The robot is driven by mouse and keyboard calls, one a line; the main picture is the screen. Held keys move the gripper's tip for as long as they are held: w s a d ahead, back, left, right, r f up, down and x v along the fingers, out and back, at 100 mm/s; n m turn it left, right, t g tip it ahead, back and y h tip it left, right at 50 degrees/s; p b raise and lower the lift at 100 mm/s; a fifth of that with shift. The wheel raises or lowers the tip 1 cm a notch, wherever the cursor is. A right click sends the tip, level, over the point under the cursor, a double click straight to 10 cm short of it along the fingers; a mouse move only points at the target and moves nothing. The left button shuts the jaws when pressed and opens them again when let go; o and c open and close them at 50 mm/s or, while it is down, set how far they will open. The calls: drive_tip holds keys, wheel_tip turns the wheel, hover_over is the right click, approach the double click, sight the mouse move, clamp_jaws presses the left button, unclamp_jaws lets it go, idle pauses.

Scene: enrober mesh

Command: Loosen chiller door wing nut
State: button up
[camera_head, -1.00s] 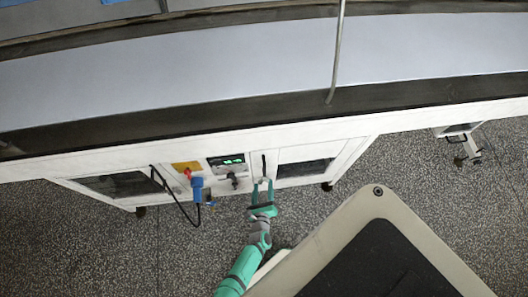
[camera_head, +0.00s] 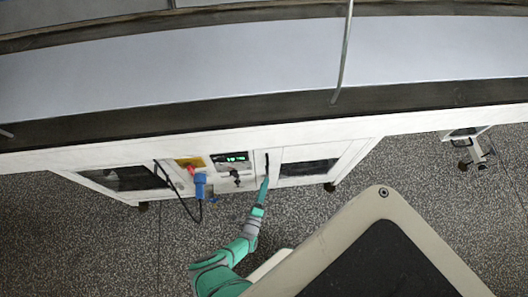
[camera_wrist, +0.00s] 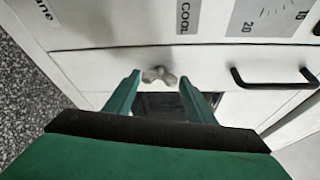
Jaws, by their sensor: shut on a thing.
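The wing nut (camera_wrist: 158,75) is a small pale-grey two-winged piece on the white chiller door (camera_wrist: 110,68) in the wrist view. My gripper (camera_wrist: 159,77) has one green finger on each side of it and is shut on it, with the tips at its wings. In the head view my gripper (camera_head: 265,182) reaches the white cabinet front just below a black bar handle (camera_head: 267,162), its fingers seen edge-on. The wing nut cannot be made out there. The black handle also shows right of the nut in the wrist view (camera_wrist: 275,84).
A green-lit display (camera_head: 235,158), a black knob (camera_head: 236,177) and a blue plug (camera_head: 199,185) with a black cable are left of my gripper. A label reading COOL (camera_wrist: 186,15) is above the nut. The speckled floor (camera_head: 110,250) is clear at left.

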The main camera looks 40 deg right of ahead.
drive_tip(key=shift+f+n, duration=0.2)
drive_tip(key=shift+n, duration=0.8)
drive_tip(key=shift+h, duration=0.3)
drive_tip(key=o, duration=1)
drive_tip(key=shift+o, duration=0.2)
drive_tip(key=v, duration=1)
drive_tip(key=shift+s+a, duration=0.25)
drive_tip(key=shift+s, duration=0.1)
drive_tip(key=shift+f, duration=0.15)
